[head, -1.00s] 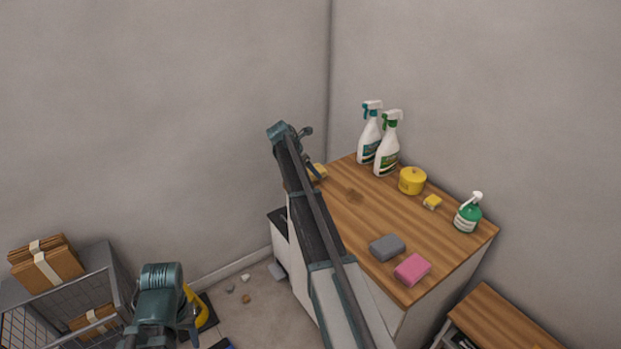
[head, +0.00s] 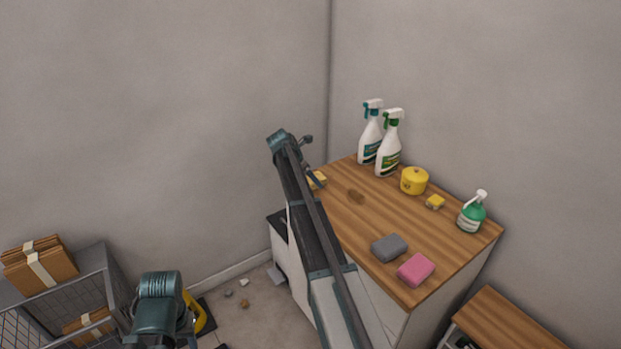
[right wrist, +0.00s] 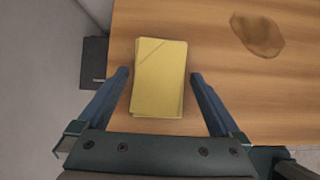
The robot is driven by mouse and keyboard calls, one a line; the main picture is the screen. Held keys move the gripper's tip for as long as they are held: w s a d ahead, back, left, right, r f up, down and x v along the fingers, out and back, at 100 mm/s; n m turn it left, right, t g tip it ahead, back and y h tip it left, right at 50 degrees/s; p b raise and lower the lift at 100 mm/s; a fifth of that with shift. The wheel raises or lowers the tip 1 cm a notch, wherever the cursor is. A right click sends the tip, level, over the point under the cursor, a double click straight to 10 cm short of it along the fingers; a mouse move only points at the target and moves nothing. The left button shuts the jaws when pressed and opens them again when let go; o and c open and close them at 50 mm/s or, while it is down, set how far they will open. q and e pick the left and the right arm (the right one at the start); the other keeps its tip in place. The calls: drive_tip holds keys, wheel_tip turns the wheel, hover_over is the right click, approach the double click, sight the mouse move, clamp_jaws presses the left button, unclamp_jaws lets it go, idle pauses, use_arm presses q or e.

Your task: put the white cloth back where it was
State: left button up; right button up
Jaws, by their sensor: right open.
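No white cloth shows in either view. A flat yellow folded piece (right wrist: 159,77), perhaps a cloth, lies near the counter's edge in the right wrist view. It also shows partly behind my right arm in the head view (head: 318,179). My right gripper (right wrist: 160,85) is open, one finger on each side of the yellow piece, with small gaps. In the head view my right arm hides most of that gripper. My left arm's end is at the lower left, and its fingers cannot be made out.
The wooden counter (head: 347,224) holds two spray bottles (head: 388,150), a yellow tub (head: 414,181), a small yellow block (head: 435,202), a green bottle (head: 472,213), a grey sponge (head: 389,248), a pink sponge (head: 416,269) and a brown stain (head: 356,196). A wire cart (head: 106,286) stands left.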

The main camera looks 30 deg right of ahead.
drive_tip(key=shift+r, duration=0.1)
drive_tip(key=shift+a+r+p, duration=0.2)
drive_tip(key=shift+r+p, duration=0.3)
drive_tip(key=shift+p, duration=0.05)
drive_tip(key=p+v, duration=0.9)
drive_tip(key=v, duration=0.2)
drive_tip(key=shift+a, duration=0.2)
